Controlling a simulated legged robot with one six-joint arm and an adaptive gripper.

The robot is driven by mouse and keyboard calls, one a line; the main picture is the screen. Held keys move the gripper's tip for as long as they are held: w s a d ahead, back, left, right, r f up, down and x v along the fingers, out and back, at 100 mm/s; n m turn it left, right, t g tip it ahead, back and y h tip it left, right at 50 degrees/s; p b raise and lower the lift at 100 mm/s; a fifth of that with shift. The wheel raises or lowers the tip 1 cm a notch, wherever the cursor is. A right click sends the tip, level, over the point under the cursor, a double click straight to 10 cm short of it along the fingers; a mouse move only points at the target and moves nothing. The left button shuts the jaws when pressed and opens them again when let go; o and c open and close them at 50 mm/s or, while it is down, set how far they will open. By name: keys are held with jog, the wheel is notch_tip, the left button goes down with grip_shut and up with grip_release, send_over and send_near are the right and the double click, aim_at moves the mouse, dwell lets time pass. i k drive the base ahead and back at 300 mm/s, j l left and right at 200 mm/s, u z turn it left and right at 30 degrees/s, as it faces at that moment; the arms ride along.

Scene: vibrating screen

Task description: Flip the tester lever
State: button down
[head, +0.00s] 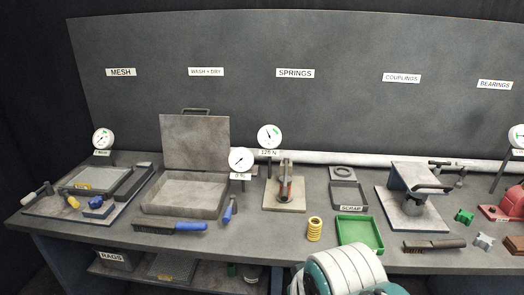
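Below the SPRINGS sign, a small tester (285,198) stands on a pale square base on the bench. A yellow coil spring (314,229) stands upright on the bench in front of the tester, to the right. My white and teal arm shows at the bottom centre, in front of the bench. My gripper's fingers are not in view.
A green tray (360,233) lies right of the spring. An open grey case (185,193) and a blue-handled brush (170,227) lie to the left. A press-like stand (413,197) is to the right. The bench (270,232) is clear left of the spring.

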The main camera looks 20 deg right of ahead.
aim_at(286, 179)
jog(key=i+l, duration=0.1)
jog(key=l, duration=0.2)
jog(key=i+l, duration=0.15)
jog(key=l, duration=0.2)
jog(key=i+l, duration=0.1)
jog(key=l, duration=0.2)
jog(key=i+l+z, duration=0.1)
jog(key=l, duration=0.25)
